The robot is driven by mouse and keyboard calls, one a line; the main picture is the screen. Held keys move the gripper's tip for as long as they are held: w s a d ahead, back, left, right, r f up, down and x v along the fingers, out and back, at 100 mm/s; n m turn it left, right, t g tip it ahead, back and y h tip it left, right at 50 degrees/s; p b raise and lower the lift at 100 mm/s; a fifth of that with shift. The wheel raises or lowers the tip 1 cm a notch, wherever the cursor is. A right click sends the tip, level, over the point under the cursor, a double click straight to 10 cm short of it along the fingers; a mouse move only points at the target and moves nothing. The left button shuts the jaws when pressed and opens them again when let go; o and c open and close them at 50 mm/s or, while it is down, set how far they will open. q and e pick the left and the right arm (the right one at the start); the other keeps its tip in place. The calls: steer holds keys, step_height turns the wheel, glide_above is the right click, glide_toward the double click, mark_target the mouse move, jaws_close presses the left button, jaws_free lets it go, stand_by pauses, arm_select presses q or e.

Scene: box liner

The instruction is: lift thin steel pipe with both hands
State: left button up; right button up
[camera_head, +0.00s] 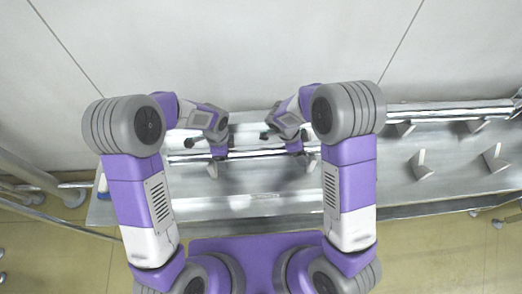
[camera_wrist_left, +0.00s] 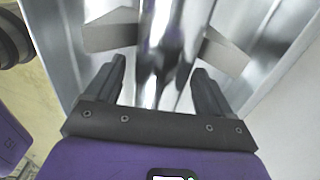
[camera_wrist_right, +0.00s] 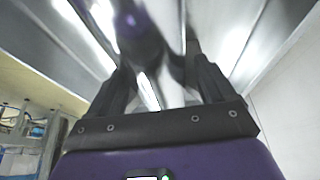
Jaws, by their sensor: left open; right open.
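The thin steel pipe (camera_head: 256,154) lies across the metal workbench from left to right, below my forearms in the head view. My left gripper (camera_head: 217,150) is over its left part and my right gripper (camera_head: 294,146) over its right part. In the left wrist view the shiny pipe (camera_wrist_left: 160,62) runs between the open fingers of the left gripper (camera_wrist_left: 157,75). In the right wrist view the pipe (camera_wrist_right: 150,40) passes between the open fingers of the right gripper (camera_wrist_right: 160,75). I cannot tell whether the fingers touch it.
The metal workbench (camera_head: 250,200) has several small angled supports, such as one at the right (camera_head: 421,165). Another steel pipe (camera_head: 450,112) lies along the back right. A pale wall (camera_head: 240,45) stands behind. A metal rail frame (camera_head: 35,172) is at the left.

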arm_select(q)
jaws_close()
arm_select(e)
jaws_close()
arm_select(q)
steer(key=shift+r, duration=0.1)
